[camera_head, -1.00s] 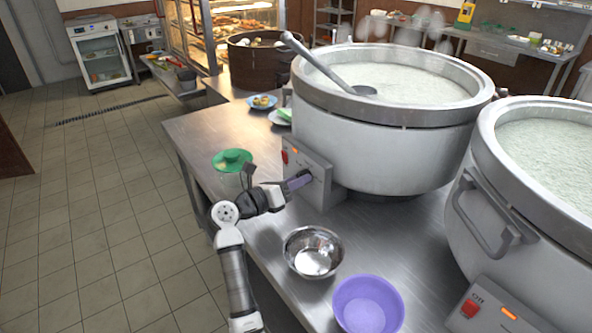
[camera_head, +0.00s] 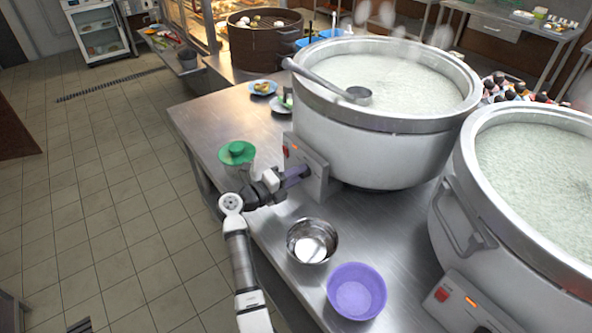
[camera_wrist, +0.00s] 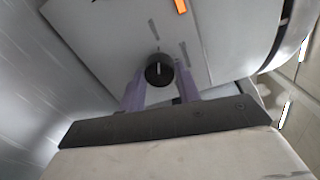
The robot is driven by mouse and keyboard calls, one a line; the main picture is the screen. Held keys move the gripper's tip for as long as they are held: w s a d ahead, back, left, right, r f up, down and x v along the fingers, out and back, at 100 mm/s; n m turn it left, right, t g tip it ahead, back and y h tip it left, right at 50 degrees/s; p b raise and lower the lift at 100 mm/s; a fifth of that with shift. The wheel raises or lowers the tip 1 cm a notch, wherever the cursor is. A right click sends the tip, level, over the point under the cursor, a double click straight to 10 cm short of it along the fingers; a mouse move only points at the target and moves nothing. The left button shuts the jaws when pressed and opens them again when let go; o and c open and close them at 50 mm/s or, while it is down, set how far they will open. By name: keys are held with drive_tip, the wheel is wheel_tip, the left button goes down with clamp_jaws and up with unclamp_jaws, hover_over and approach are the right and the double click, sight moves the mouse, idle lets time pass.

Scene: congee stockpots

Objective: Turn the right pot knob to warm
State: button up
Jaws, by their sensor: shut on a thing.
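Two large pots of white congee show in the head view, a left pot (camera_head: 380,150) and a right pot (camera_head: 455,225). The left pot has a grey control panel (camera_head: 318,186) on its front. My gripper (camera_head: 305,171) is at this panel, its purple fingers reaching the panel's face. In the wrist view a round black knob (camera_wrist: 159,70) with a pale pointer line sits between the fingertips, and my gripper is shut on it. The labels around this knob are not readable. The right pot's panel (camera_head: 465,305) is at the bottom edge, with no gripper near; its knob is not clearly visible.
A steel bowl (camera_head: 312,241) and a purple bowl (camera_head: 356,291) stand on the steel counter (camera_head: 265,228) in front of the pots. A green-lidded container (camera_head: 237,153) stands behind my gripper. A ladle (camera_head: 325,80) rests in the left pot.

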drive_tip(key=shift+n, duration=0.4)
drive_tip(key=o, duration=1)
drive_tip(key=shift+a, duration=0.1)
drive_tip(key=b+v, duration=0.4)
drive_tip(key=v, duration=0.9)
drive_tip(key=shift+s+a+r, duration=0.1)
drive_tip(key=shift+s+a, duration=0.15)
